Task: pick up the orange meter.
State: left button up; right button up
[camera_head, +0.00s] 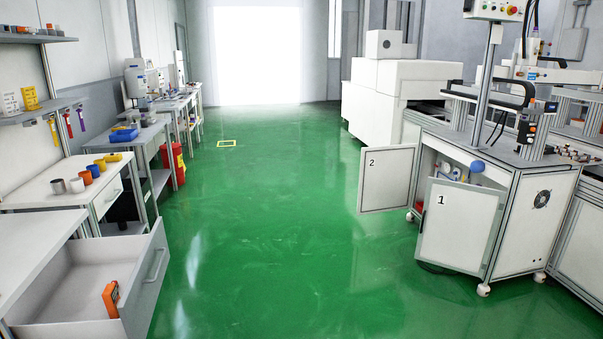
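The orange meter (111,299) is in an open drawer at the lower left of the head view. It stands tilted near the drawer's right side, with a dark patch near its top. The drawer (62,331) is pulled out from a white workbench (35,235) and looks otherwise empty. Neither of my grippers shows in this view.
The drawer's front panel with its handle (156,264) juts into the aisle. The green floor (270,240) is clear in the middle. On the right, cabinet doors marked 1 (458,225) and 2 (386,179) stand open. A red bin (173,165) stands by the left benches.

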aim_at(111, 296)
jog(key=u, duration=1.25)
jog(key=i+l, duration=1.15)
jog(key=l, duration=0.15)
jog(key=l+z, duration=0.05)
